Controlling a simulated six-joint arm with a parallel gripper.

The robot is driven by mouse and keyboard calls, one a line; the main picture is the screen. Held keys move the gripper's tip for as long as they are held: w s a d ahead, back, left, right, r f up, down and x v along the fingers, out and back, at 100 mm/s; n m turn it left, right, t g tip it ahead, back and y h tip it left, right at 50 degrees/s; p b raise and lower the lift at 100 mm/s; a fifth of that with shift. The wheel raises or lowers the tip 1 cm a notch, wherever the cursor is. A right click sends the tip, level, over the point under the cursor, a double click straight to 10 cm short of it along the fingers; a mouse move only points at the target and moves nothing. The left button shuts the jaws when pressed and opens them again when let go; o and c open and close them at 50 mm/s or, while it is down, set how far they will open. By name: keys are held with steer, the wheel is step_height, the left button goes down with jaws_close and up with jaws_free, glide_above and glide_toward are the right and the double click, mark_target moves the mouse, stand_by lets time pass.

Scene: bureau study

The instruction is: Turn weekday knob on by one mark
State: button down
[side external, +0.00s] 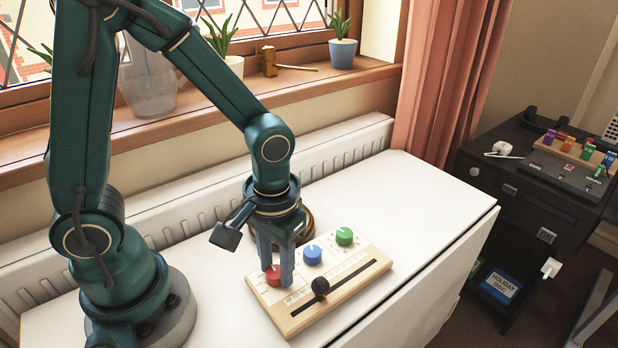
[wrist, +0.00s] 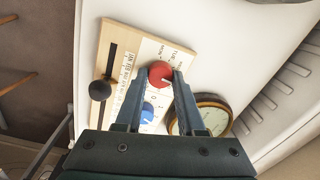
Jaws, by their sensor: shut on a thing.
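The red knob (side external: 273,273) sits at the near left end of a pale wooden control board (side external: 372,262) on the white table. It also shows in the wrist view (wrist: 161,73), with a white pointer line and small day labels beside it that are hard to read. My gripper (side external: 279,272) points down over the board, with one finger on each side of the red knob. In the wrist view my fingertips (wrist: 160,77) are closed on the knob's sides.
The board also carries a blue knob (side external: 312,254), a green knob (side external: 344,236) and a black slider knob (side external: 320,287) in a slot. A round, brown-rimmed object (wrist: 213,112) stands close beside the board. The white table (side external: 420,200) is clear to the right.

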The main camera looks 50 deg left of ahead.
mark_target(277, 272)
steer(key=m, duration=0.6)
stand_by(0.6)
steer(key=c, duration=0.5)
jaws_free()
steer(key=shift+d+r, duration=0.15)
steer(key=shift+r, duration=2.45)
